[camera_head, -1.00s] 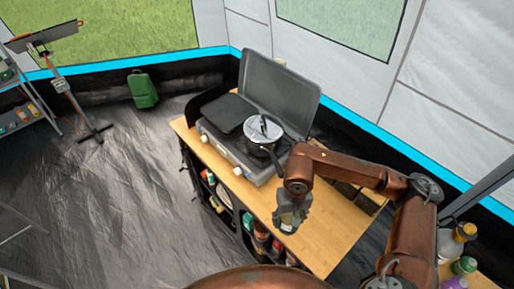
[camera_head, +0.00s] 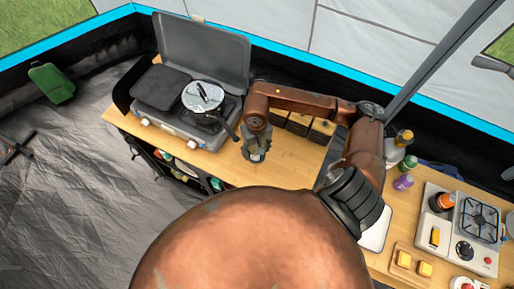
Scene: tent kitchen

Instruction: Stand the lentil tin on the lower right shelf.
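My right arm comes in from the right, and its gripper (camera_head: 257,150) hangs over the wooden top of the stove table (camera_head: 215,162). Something small and pale shows at its fingers, too small to tell whether it is held or what it is. I cannot pick out the lentil tin for certain. Shelves (camera_head: 182,168) under the stove table hold several jars and packets; their right part is hidden behind my own copper-coloured body. My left gripper is not in view.
A camping stove (camera_head: 188,128) with raised lid bears a pot (camera_head: 203,97). Dark boxes (camera_head: 298,122) stand behind my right gripper. At right, a counter has bottles (camera_head: 404,138), a small burner (camera_head: 480,218), an orange-and-dark container (camera_head: 441,202) and a board (camera_head: 410,262).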

